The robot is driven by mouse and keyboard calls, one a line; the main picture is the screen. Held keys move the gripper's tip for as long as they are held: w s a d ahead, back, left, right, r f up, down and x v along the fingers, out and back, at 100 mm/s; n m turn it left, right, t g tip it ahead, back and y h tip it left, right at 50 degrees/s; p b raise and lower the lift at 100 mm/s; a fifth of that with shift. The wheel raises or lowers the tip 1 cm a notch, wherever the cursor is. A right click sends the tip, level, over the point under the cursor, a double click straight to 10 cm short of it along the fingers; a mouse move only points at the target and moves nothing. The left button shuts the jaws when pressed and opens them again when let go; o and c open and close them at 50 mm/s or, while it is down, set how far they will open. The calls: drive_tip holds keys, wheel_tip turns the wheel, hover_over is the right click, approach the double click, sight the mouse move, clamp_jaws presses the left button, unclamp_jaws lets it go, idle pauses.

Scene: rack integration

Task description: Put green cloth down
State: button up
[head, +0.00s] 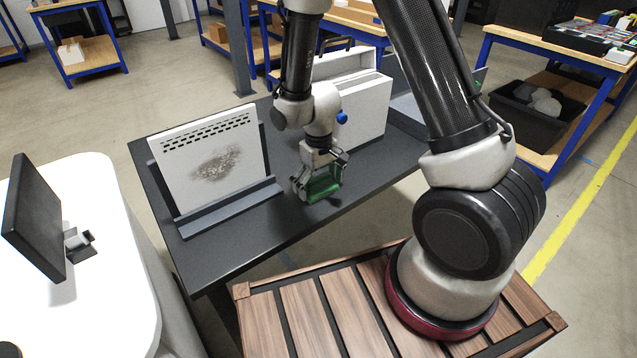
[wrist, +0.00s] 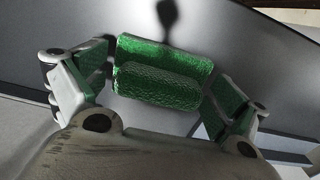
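The green cloth (head: 324,183) is a folded, textured block at the dark table's front edge, between the fingers of my gripper (head: 319,180). In the wrist view the green cloth (wrist: 160,72) lies between the two fingers of my gripper (wrist: 165,80), with a narrow gap visible on each side. The fingers are spread and do not appear to press on it. The cloth seems to rest on or just above the dark tabletop (head: 350,200); its underside is hidden.
A white perforated panel (head: 235,140) with a dark smudge stands in a grey holder (head: 232,207) on the table's left. A white box-shaped unit (head: 365,108) stands behind my gripper. A monitor (head: 35,215) is on a white desk at the far left. Bare tabletop lies between holder and gripper.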

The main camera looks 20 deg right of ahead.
sight(318, 178)
drive_tip(key=shift+r, duration=0.1)
wheel_tip(318, 178, up, 12)
drive_tip(key=s+d+r+m+t, duration=0.1)
drive_tip(key=s+d+r, duration=0.25)
drive_tip(key=r, duration=0.35)
drive_tip(key=s+d+r+m+t, duration=0.1)
drive_tip(key=s+d+r, duration=0.1)
drive_tip(key=d+r, duration=0.35)
drive_tip(key=s+d+r+t, duration=0.1)
drive_tip(key=s+d+r, duration=0.2)
drive_tip(key=s, duration=0.3)
drive_tip(key=s+d+r+m+t, duration=0.1)
drive_tip(key=s+d+r, duration=0.2)
drive_tip(key=s+r, duration=0.2)
drive_tip(key=s, duration=0.2)
drive_tip(key=shift+s+r+m, duration=0.2)
drive_tip(key=shift+s+m, duration=0.1)
